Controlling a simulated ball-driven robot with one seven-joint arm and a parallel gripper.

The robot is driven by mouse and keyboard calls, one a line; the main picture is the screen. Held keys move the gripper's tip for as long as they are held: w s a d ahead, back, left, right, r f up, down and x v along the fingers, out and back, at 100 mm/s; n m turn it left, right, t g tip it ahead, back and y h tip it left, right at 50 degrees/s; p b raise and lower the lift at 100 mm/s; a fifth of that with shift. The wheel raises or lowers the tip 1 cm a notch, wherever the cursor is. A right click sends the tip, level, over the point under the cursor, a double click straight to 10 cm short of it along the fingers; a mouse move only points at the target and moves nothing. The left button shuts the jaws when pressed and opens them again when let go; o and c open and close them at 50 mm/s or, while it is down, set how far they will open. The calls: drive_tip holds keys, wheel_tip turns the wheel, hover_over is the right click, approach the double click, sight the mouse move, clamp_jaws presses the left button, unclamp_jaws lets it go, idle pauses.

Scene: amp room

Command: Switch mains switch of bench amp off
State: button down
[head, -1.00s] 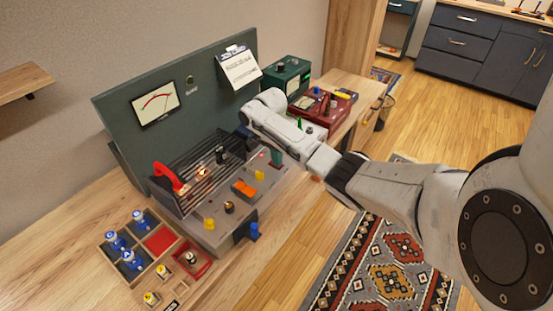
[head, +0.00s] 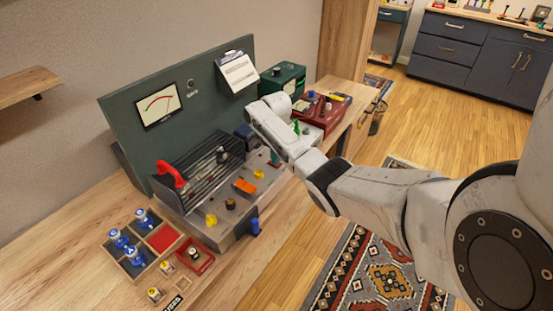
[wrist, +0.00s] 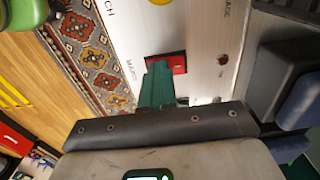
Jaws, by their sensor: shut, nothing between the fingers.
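The bench amp (head: 190,221) stands on the wooden bench, with a grey top and a tall green back panel. In the wrist view, its red mains switch (wrist: 179,63) sits beside the "MAINS" lettering on the amp top (wrist: 200,30). My gripper (wrist: 160,68) is shut, its dark green fingers empty, with the tips at the red switch and hiding part of it. I cannot tell whether they press on it. In the head view my gripper (head: 275,161) is low over the amp's right part. A small dark red lamp (wrist: 222,60) beside the switch is unlit.
A dark transformer block (wrist: 280,80) stands close beside my gripper in the wrist view. The black tube cage (head: 200,165) with a red handle (head: 168,173) is to the left. A red box (head: 322,112) and green box (head: 283,80) stand behind. A parts tray (head: 135,272) lies in front.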

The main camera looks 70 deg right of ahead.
drive_tip(key=shift+w+a+f, duration=0.25)
drive_tip(key=shift+w+f, duration=0.25)
drive_tip(key=shift+w, duration=0.1)
drive_tip(key=shift+d+r, duration=0.1)
drive_tip(key=shift+r, duration=0.4)
wheel_tip(320, 180, up, 14)
drive_tip(key=p, duration=0.2)
drive_tip(key=shift+s+d+p, duration=0.15)
drive_tip(key=shift+d+p, duration=0.05)
drive_tip(key=shift+p, duration=0.1)
